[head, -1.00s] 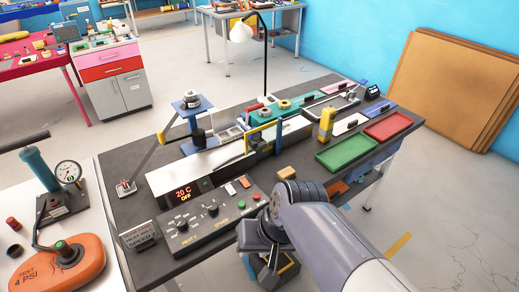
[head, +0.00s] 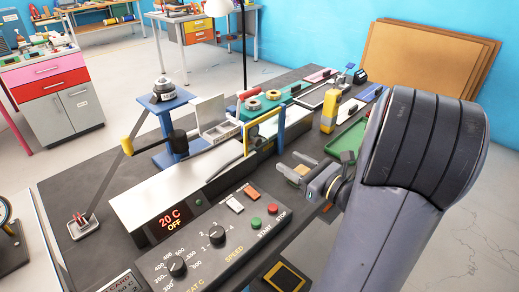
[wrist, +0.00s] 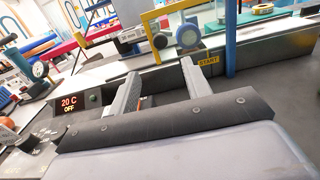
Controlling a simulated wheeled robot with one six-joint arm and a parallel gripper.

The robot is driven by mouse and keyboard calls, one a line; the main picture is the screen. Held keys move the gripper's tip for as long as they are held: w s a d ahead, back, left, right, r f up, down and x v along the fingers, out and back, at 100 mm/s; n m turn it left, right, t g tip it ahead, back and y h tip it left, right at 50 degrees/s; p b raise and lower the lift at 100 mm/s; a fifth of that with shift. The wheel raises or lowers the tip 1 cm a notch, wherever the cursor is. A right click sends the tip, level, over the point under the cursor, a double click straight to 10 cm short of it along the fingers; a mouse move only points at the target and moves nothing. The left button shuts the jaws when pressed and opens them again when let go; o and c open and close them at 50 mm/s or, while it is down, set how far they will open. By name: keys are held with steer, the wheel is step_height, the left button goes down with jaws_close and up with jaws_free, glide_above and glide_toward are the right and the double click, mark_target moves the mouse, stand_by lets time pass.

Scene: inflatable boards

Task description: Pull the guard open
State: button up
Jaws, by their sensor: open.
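The guard (head: 263,119) is a frame with a yellow top bar and a blue post on its right side, standing on the long metal-topped machine on the bench. It also shows at the top of the wrist view, where its blue post (wrist: 230,40) rises just beyond my fingers. My gripper (head: 297,166) is open, in front of the machine, to the right of and below the guard, apart from it. In the wrist view my two fingers (wrist: 163,84) are spread with nothing gripped between them. Whether the guard is shut is hard to tell.
The control panel (head: 222,240) with knobs and buttons lies in front of the machine. A yellow bottle-like object (head: 329,110) and a green tray (head: 347,140) are at the right, partly behind my arm.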

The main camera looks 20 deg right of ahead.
mark_target(259, 143)
steer(key=x, duration=1)
steer(key=shift+w+a+r, duration=0.1)
steer(key=shift+w, duration=0.2)
steer(key=shift+c, duration=0.5)
jaws_close()
